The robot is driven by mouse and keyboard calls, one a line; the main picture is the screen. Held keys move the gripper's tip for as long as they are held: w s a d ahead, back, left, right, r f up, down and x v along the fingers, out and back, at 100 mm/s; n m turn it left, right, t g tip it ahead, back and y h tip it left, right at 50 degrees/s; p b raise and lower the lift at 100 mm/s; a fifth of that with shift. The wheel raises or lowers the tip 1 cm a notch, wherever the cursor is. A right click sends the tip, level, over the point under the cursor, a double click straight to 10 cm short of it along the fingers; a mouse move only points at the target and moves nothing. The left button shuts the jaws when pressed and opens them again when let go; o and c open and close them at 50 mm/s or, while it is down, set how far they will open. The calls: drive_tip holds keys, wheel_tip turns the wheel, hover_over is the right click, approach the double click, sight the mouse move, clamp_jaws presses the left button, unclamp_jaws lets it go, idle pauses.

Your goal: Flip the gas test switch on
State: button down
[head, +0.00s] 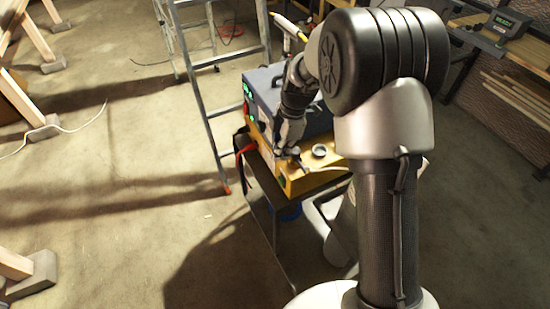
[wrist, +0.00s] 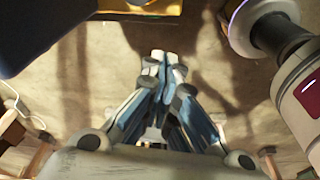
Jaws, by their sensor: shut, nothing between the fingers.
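A yellow unit (head: 297,184) with a dark grey-blue box (head: 262,78) behind it stands on a small dark table. Green lights (head: 250,108) show on the box's left face. My gripper (head: 288,154) is at the yellow unit's top near its front left; I cannot tell whether it touches. In the wrist view my gripper (wrist: 161,60) is shut and empty, with a yellow edge (wrist: 140,8) at the top of the picture. I cannot make out the gas test switch in either view; my gripper and arm hide part of the unit.
A small round fitting (head: 320,151) sits on the yellow unit right of my gripper. A metal stepladder (head: 200,95) stands close on the left. A red strap or cable (head: 244,153) hangs at the unit's left side. The floor at left is mostly open.

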drive_tip(key=n, duration=0.2)
hover_over(281, 182)
wheel_tip(281, 182, down, 6)
drive_tip(key=shift+w+a, duration=0.35)
drive_tip(key=shift+w, duration=0.1)
wheel_tip(281, 182, down, 10)
drive_tip(key=a+b, duration=0.1)
drive_tip(key=b, duration=0.2)
drive_tip(key=shift+s+a+r, duration=0.15)
drive_tip(key=shift+s+a, duration=0.25)
drive_tip(key=shift+d, duration=0.1)
drive_tip(key=shift+w+d+r+b, duration=0.15)
drive_tip(key=shift+d+b, duration=0.15)
drive_tip(key=shift+d, duration=0.05)
